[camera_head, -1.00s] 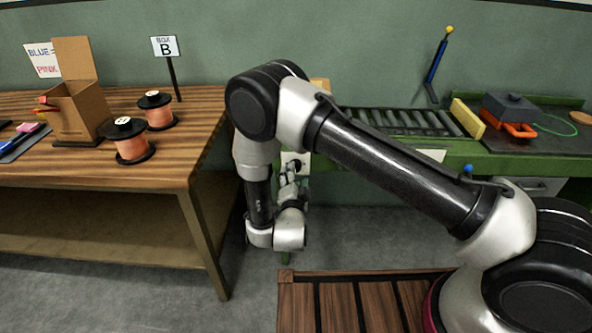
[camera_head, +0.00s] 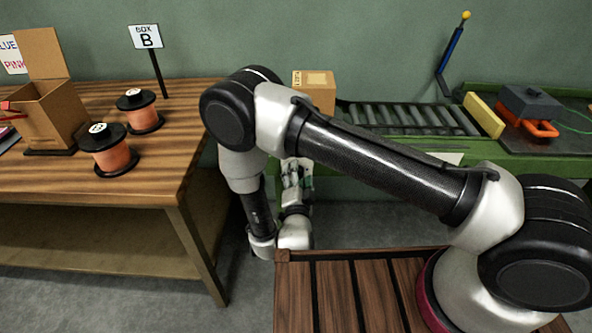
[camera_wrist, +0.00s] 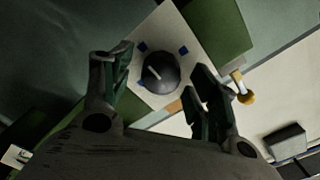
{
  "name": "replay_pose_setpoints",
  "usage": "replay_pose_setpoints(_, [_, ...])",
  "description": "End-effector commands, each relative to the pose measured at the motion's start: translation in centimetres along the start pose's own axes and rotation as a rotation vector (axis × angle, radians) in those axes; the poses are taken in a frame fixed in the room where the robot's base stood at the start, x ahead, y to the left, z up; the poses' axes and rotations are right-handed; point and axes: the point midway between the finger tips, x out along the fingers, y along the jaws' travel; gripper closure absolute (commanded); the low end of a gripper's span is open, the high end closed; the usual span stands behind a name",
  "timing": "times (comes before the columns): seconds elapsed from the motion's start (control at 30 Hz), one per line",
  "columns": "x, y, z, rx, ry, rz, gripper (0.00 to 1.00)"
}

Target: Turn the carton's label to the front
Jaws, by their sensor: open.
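A closed tan carton (camera_head: 318,92) stands at the left end of the roller conveyor on the green bench, behind my arm. A small pale label with dark marks (camera_head: 297,80) shows on its left part; the print is unreadable. My gripper (camera_head: 298,174) is low in front of the bench, below the carton and apart from it. In the wrist view my gripper (camera_wrist: 163,66) is open and empty. A dark round knob (camera_wrist: 160,73) with a white pointer line lies between and beyond its fingers, on a white plate (camera_wrist: 185,28) with blue squares. Contact cannot be told.
The roller conveyor (camera_head: 405,117) runs right to a yellow block (camera_head: 484,114). A blue lever (camera_head: 452,52) stands behind it. The wooden table (camera_head: 175,180) at left holds copper spools (camera_head: 140,111), an open box (camera_head: 55,115) and a box B sign (camera_head: 146,37).

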Motion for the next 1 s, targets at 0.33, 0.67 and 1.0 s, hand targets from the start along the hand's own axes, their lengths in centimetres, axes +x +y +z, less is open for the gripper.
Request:
replay_pose_setpoints(0.33, [-0.01, 0.01, -0.01, 0.0, 0.0, 0.0, 0.58])
replay_pose_setpoints(0.67, [0.0, 0.01, 0.0, -0.003, 0.0, 0.001, 0.86])
replay_pose_setpoints(1.0, [-0.01, -0.02, 0.0, -0.119, -0.001, 0.001, 0.86])
